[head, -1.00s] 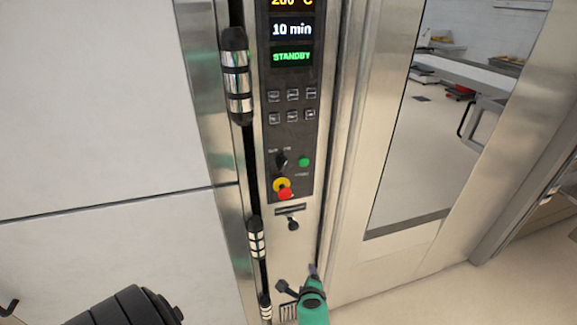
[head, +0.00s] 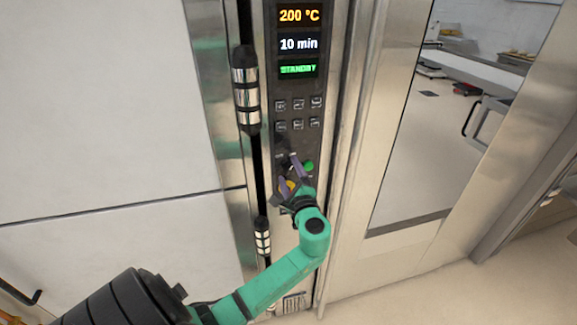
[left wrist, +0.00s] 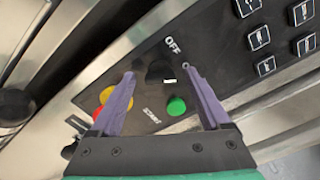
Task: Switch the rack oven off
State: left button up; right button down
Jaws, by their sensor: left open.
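The rack oven's control panel (head: 297,100) shows 200 °C, 10 min and a green STANDBY line. In the left wrist view a black rotary knob (left wrist: 159,72) with a short white mark sits on the panel, with the word OFF printed beside it. My left gripper (head: 289,170) is in front of the panel's lower part and hides most of the knob in the head view. In the left wrist view its two purple fingers (left wrist: 158,71) are open, one on each side of the knob. I cannot tell whether they touch it. My right gripper is not in view.
A green button (left wrist: 176,106) is close beside the knob and the fingers. A red mushroom button on a yellow base (left wrist: 107,100) is near the other finger. Several small keys (head: 298,113) are above. The oven door with its window (head: 410,130) is to the right.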

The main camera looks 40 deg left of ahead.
pick_arm(q)
jog(key=shift+w+a, duration=0.25)
jog(key=shift+a, duration=0.15)
jog(key=shift+c, duration=0.3)
grip_shut()
jog(key=shift+f+n+b, duration=0.25)
jog(key=shift+n+b, duration=0.35)
jog(key=shift+b, duration=0.35)
jog(key=n+b, duration=0.2)
jog(key=b, duration=0.1)
jog(key=n+b, duration=0.3)
jog(key=b, duration=0.1)
jog(key=n+b, duration=0.3)
jog(key=b, duration=0.1)
jog(key=shift+f, duration=0.25)
jog(key=shift+r+n+b, duration=0.2)
jog(key=shift+n+b, duration=1.3)
jog(key=shift+b, duration=0.2)
